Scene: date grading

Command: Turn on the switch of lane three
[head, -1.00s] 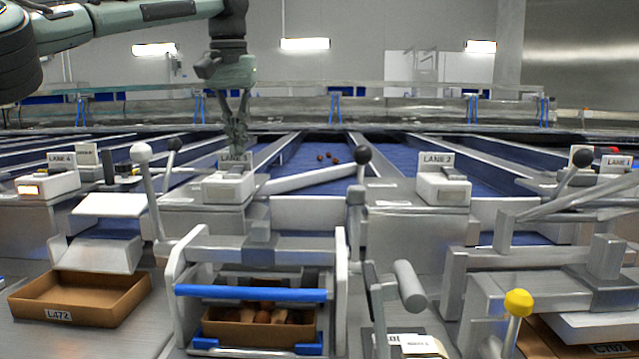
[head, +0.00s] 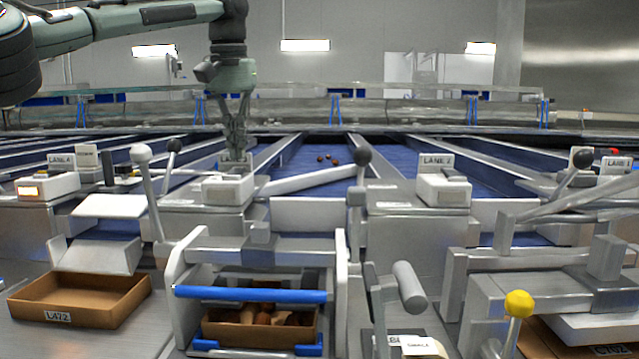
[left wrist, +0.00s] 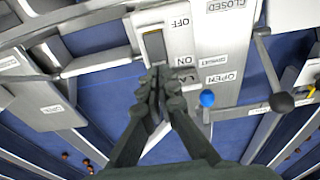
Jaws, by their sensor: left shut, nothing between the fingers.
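The lane three switch box (head: 228,189) is a white box in front of a lane sign (head: 233,164), partly hidden behind my fingers. In the left wrist view its dark switch (left wrist: 155,48) sits in a tan frame between the printed words OFF and ON. My left gripper (head: 235,157) is shut and empty, pointing down just over the back of the box. In the left wrist view the closed fingertips (left wrist: 158,74) are at the ON end of the switch; I cannot tell whether they touch it. My right gripper is not in view.
Lane four's switch box (head: 48,186) shows an orange light; lane two's box (head: 444,189) is to the right. Ball-topped levers, one with a black knob (head: 362,155) and one with a white knob (head: 141,153), stand nearby. A cardboard box (head: 262,338) holds dates.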

